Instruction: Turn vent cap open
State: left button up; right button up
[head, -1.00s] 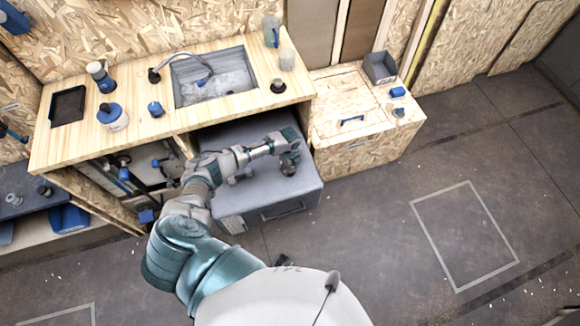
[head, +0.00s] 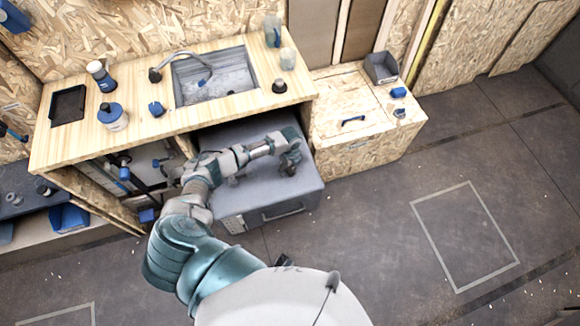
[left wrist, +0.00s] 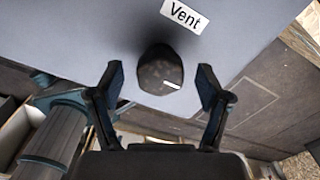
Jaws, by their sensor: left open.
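The vent cap (left wrist: 160,72) is a dark round knob on a grey top face, with a short white mark on it. A white label reading "Vent" (left wrist: 186,15) is beside it in the left wrist view. My left gripper (left wrist: 160,80) is open, with one finger on each side of the cap and gaps between fingers and cap. In the head view my left gripper (head: 290,157) is over the right part of the grey box (head: 250,208) and mostly hides the cap. My right gripper is in neither view.
The grey box stands partly under a wooden counter (head: 222,112) with a sink (head: 210,78) and several bottles. A wooden chest (head: 350,130) is close on its right. The floor (head: 400,210) to the right is clear.

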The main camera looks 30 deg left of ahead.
pick_arm(q)
notch_tip(320, 180, up, 12)
jog(key=shift+f, duration=0.15)
jog(key=shift+a, duration=0.1)
dwell(0.5)
